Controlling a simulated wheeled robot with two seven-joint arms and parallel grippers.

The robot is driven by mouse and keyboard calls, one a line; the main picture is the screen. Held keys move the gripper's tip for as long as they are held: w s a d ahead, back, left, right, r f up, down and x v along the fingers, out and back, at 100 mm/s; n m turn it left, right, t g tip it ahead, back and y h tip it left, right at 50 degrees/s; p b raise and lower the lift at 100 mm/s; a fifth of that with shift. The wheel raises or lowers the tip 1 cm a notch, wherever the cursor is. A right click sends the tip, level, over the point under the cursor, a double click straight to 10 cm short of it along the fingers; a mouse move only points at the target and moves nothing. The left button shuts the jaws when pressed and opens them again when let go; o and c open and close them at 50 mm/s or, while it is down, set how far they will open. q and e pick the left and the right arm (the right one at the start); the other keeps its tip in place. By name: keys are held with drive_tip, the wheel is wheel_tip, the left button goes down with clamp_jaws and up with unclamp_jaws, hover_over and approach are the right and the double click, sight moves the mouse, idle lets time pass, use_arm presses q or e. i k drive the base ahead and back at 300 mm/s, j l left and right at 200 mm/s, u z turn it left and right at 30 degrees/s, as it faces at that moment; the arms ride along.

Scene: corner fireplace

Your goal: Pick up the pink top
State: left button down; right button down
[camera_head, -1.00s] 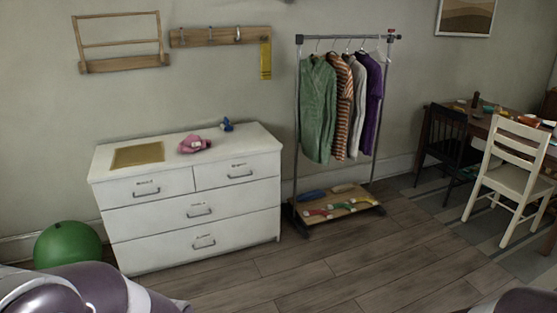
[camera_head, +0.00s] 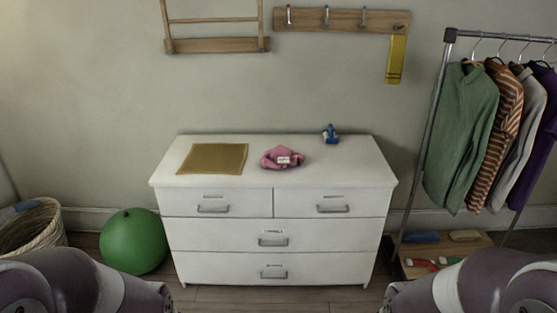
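The pink top (camera_head: 282,158) lies crumpled in a small heap on the top of the white dresser (camera_head: 330,173), near its middle. It has a small pale patch on its front. Parts of my two arms show at the bottom left and bottom right corners of the head view, well in front of the dresser. Neither of my grippers is in view, and nothing touches the pink top.
A mustard cloth (camera_head: 213,158) lies flat left of the top, and a small blue item (camera_head: 330,134) stands behind right. A green ball (camera_head: 132,241) and wicker basket (camera_head: 32,228) are left of the dresser. A clothes rack (camera_head: 424,130) stands at right.

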sight(277, 158)
drive_tip(key=u, duration=0.75)
drive_tip(key=i+l+u, duration=0.2)
drive_tip(key=l+u, duration=0.15)
drive_tip(key=i+l+u, duration=0.15)
drive_tip(key=l+u, duration=0.2)
drive_tip(key=i+l+u, duration=0.1)
drive_tip(key=l+u, duration=0.8)
drive_tip(key=l, duration=1.25)
drive_tip(key=k+l+u, duration=0.1)
drive_tip(key=l, duration=1.25)
